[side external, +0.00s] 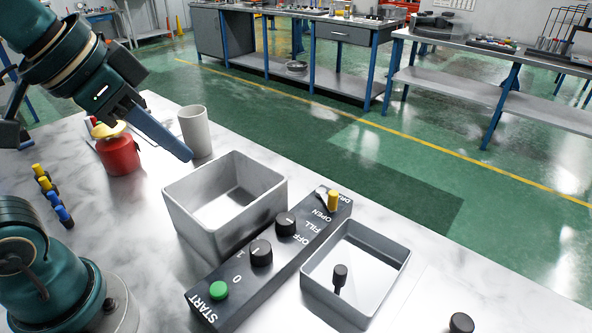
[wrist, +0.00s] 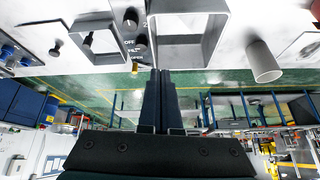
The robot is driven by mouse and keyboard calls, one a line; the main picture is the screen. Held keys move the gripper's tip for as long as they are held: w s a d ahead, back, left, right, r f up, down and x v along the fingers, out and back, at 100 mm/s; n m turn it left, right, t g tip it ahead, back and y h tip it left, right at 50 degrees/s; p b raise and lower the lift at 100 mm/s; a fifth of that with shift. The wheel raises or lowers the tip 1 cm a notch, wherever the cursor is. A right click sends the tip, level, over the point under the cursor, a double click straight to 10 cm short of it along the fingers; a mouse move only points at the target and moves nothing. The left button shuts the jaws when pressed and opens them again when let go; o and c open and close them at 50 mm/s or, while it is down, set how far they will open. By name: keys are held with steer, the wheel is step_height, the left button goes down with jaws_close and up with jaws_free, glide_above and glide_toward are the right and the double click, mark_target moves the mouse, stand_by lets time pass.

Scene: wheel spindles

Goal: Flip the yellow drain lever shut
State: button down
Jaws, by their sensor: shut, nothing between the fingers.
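The yellow drain lever (side external: 333,201) stands up at the far end of the black control panel (side external: 270,254), beside the words OPEN and DRAIN; DRAIN is partly hidden by it. In the wrist view the lever is a small yellow spot (wrist: 135,69) just left of my fingertips. I cannot tell its exact tilt. My gripper (side external: 186,156) is shut and empty, raised above the table near the white cup, well to the left of the lever in the side view. Its two dark fingers lie together in the wrist view (wrist: 160,73).
A grey open box (side external: 180,212) stands left of the panel, and a shallower grey tray (side external: 388,286) holding a black-knobbed piece stands right. The panel has black knobs and a green START button (side external: 219,290). A white cup (side external: 195,132) and red container (side external: 118,156) stand behind the box.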

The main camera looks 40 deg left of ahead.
steer(key=w+d+r+m+h, duration=0.1)
steer(key=w+d+r+m, duration=0.1)
steer(key=w+r, duration=0.35)
steer(key=w+d+r+m, duration=0.2)
steer(key=w+d, duration=0.1)
steer(key=w, duration=0.6)
steer(key=w+d+f+m+g, duration=0.1)
steer(key=w+d+f, duration=0.2)
steer(key=f, duration=0.3)
steer(key=w+d+f+m+g+h, duration=0.1)
steer(key=w+d+f+g, duration=0.1)
steer(key=w+f, duration=0.3)
step_height(320, 180, down, 2)
steer(key=shift+w+d+f, duration=0.2)
steer(key=shift+d, duration=0.35)
steer(key=x, duration=1)
steer(key=shift+s, duration=0.1)
steer(key=shift+s+a, duration=1.3)
steer(key=shift+s, duration=0.2)
